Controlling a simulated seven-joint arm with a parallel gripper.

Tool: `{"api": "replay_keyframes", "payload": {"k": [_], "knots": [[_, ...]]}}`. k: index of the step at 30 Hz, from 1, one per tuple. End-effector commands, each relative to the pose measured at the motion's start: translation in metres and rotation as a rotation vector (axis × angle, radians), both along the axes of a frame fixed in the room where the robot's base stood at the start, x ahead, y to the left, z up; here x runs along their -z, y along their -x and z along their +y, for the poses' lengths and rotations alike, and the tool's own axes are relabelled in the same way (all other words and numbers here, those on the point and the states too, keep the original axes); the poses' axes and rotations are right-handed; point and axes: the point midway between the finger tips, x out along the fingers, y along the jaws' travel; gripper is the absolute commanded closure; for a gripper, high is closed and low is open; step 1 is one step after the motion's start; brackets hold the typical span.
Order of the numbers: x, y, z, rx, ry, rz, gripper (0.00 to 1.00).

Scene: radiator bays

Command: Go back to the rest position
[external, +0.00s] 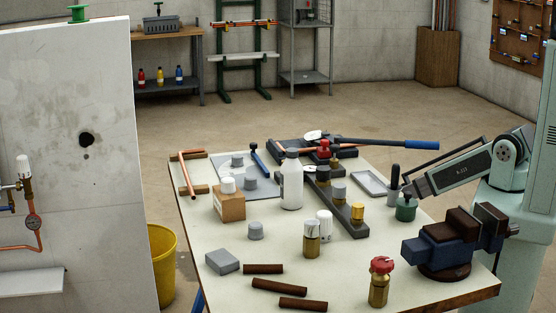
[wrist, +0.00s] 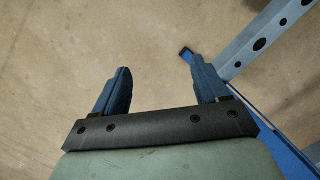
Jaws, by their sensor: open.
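In the wrist view my gripper (wrist: 160,66) is open, with its two dark blue fingers wide apart. Nothing is between the fingers; only bare floor (wrist: 155,35) shows beyond them. In the external view my pale green arm comes in from the right, over the right side of the workbench (external: 285,270). I cannot make out my gripper's fingers in that view.
A blue vice (external: 435,250) stands at the bench's right end, near my arm. A dark green pot (external: 406,209) and a grey tray (external: 368,184) are nearby. Bottles, valves and brown pipe pieces (external: 279,287) cover much of the bench. A blue perforated metal leg (wrist: 262,38) shows in the wrist view.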

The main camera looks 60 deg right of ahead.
Motion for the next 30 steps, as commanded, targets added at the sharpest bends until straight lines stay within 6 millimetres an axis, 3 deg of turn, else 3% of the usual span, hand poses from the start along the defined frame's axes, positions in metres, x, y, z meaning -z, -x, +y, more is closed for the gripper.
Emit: {"api": "replay_keyframes", "payload": {"k": [1,6,10,15,19,30], "knots": [[0.002,0.025,0.026,-0.002,-0.011,0.041,0.26],[0.011,0.094,0.087,0.020,-0.030,0.167,0.26],[0.010,0.146,0.122,0.033,-0.024,0.262,0.26],[0.006,0.199,0.148,0.049,-0.006,0.357,0.26],[0.003,0.220,0.156,0.055,0.007,0.394,0.26],[0.003,0.220,0.156,0.055,0.007,0.394,0.26]]}}
